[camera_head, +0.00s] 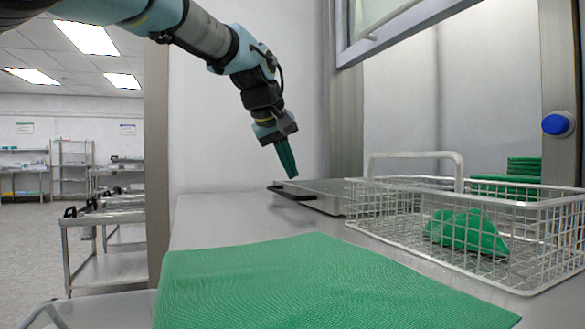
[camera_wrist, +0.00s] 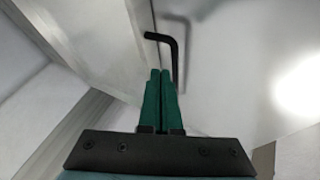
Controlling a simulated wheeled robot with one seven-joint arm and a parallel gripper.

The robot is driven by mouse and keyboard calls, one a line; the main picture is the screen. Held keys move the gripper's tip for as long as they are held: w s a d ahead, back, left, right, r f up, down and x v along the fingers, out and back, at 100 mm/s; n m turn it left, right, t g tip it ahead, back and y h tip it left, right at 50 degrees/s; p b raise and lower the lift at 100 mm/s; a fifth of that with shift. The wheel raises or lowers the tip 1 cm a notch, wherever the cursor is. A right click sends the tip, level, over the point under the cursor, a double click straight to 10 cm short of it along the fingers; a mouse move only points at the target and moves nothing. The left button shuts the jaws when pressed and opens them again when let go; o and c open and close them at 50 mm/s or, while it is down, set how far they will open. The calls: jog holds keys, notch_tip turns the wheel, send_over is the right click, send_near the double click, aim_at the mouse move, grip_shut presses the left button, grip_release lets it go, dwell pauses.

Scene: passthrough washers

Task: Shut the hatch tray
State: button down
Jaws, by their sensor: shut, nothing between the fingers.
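The hatch tray (camera_head: 325,203) is a flat grey metal piece at the back of the counter, beneath the hatch opening. A black handle (camera_head: 292,194) is on its left end. My gripper (camera_head: 290,174) is shut and empty, pointing down just above that handle in the head view. In the wrist view, the green fingertips (camera_wrist: 160,73) are together, and a black bent bar, apparently the handle (camera_wrist: 174,45), lies just beyond them. I cannot tell whether they touch. The tray's right part is hidden behind the wire basket.
A white wire basket (camera_head: 400,222) holding a green cloth bundle (camera_head: 466,232) stands right of the tray. A green mat (camera_head: 300,285) covers the front of the counter. A raised window frame (camera_head: 395,30) hangs above, with a blue button (camera_head: 556,124) on the right post. Bare counter lies left of the tray.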

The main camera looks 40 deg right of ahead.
jog(key=p+x, duration=0.1)
jog(key=x, duration=0.6)
jog(key=shift+d+f, duration=0.15)
jog(key=shift+f, duration=0.05)
